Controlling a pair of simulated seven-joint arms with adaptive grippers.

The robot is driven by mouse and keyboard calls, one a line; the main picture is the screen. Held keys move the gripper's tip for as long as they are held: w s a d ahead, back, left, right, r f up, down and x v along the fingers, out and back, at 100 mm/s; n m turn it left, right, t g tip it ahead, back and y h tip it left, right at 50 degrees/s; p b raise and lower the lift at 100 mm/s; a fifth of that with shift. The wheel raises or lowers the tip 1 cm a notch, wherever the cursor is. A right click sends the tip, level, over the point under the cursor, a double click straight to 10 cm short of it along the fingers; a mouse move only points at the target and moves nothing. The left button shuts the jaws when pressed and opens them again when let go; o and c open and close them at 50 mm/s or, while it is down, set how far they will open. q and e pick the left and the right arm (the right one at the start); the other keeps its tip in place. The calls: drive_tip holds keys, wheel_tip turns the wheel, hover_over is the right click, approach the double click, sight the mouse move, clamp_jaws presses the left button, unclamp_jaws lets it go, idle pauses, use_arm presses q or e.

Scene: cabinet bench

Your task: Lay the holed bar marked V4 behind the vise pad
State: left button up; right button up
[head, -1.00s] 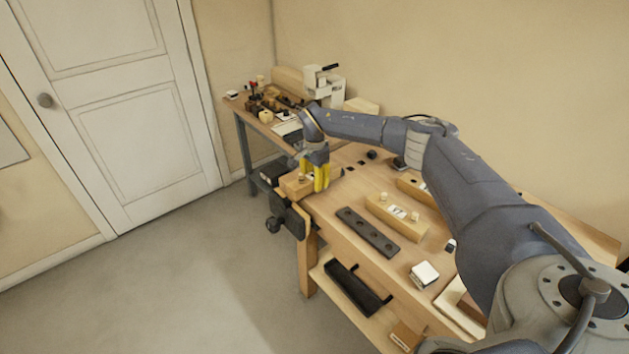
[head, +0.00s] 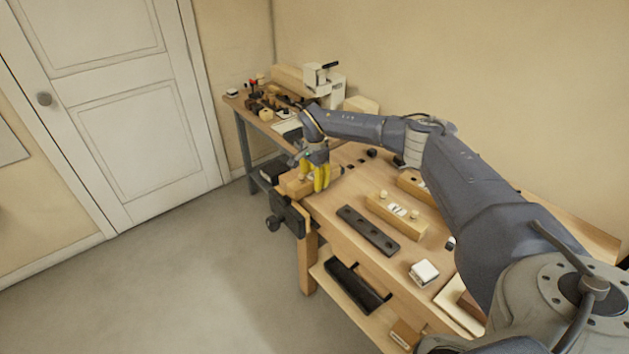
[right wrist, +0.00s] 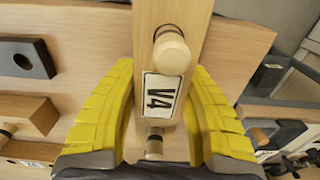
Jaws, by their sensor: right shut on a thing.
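The wooden bar marked V4 (right wrist: 172,52) runs between my right gripper's yellow fingers in the right wrist view. Its label (right wrist: 161,97) faces up, and round wooden pegs stand on it on both sides of the label. My right gripper (head: 316,184) is shut on this bar at the bench's far left corner. In the head view the bar (head: 293,188) shows beside the fingers, close above or on the bench top; I cannot tell which. The dark vise (head: 287,212) hangs at the bench's left end, just below it. Its pad is hard to make out. My left gripper is out of view.
A dark holed bar (head: 368,230) lies on the bench, with a pegged wooden bar (head: 397,212) behind it. A white-topped block (head: 424,272) sits nearer. A side table (head: 237,101) with tools and a white machine stands beyond the corner.

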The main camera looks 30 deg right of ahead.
drive_tip(key=shift+f, duration=0.5)
idle(1.2)
drive_tip(key=o, duration=1.7)
drive_tip(key=shift+c, duration=0.2)
drive_tip(key=shift+r, duration=3.45)
